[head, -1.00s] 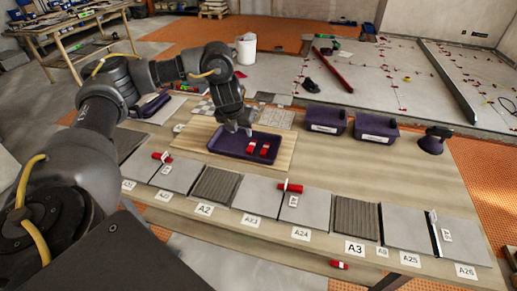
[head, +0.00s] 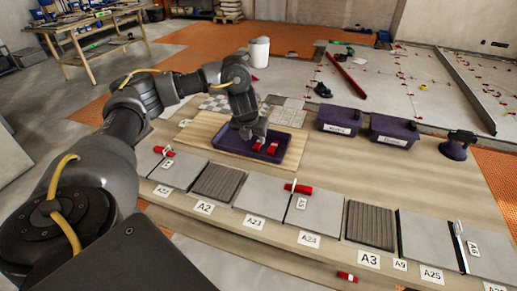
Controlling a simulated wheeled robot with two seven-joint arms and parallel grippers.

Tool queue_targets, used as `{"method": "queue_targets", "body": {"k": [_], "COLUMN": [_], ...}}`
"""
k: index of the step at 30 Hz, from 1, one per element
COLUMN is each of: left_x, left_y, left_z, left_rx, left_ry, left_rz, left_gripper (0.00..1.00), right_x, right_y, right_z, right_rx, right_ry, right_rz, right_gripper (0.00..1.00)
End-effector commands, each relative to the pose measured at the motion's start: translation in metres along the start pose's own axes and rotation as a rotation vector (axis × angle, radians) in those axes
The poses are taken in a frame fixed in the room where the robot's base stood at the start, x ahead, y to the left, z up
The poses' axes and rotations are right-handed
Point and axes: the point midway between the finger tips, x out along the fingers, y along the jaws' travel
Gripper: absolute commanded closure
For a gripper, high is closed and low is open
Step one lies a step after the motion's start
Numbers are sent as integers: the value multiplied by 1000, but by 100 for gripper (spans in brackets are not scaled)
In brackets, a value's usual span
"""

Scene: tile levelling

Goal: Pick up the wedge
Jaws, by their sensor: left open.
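Two red wedges, a left one (head: 258,147) and a right one (head: 272,148), lie in the dark purple tray (head: 226,147) on the wooden board. My left gripper (head: 252,137) is open and points down over the tray, just behind and left of the left wedge. Its fingertips are small and dark here, and I cannot tell whether they touch that wedge. My right gripper does not show.
Tiles lie in a row along the table front, with red pieces (head: 303,188) at some joints. Two purple bins (head: 340,120) and a dark suction-cup tool (head: 457,146) stand at the back right.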

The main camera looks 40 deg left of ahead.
Motion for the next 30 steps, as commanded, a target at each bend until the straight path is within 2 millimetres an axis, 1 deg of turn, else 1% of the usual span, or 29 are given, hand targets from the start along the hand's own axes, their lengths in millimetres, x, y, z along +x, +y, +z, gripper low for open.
{"method": "queue_targets", "body": {"k": [3, 8, 10, 14, 17, 22, 29, 30], "left_x": [4, 5, 10, 24, 39, 54, 56, 56], "left_y": [-2, -2, -1, -1, 0, -1, 0, 0], "left_z": [0, 0, 0, 0, 2, 2, 2, 2], "left_rx": [2, 2, 2, 0, -1, 2, 2, 2], "left_ry": [0, 0, 1, 2, 3, 1, 0, 0], "left_rz": [-2, -2, -1, -1, 1, -1, -1, -1], "left_gripper": [55, 55, 55, 55, 55, 55, 55, 56], "right_x": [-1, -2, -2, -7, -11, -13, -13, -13], "right_y": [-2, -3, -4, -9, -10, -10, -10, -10], "right_z": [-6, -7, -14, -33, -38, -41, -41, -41], "right_rx": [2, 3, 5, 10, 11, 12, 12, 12], "right_ry": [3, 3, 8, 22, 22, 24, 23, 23], "right_rz": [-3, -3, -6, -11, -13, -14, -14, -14], "right_gripper": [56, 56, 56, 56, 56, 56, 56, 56]}}
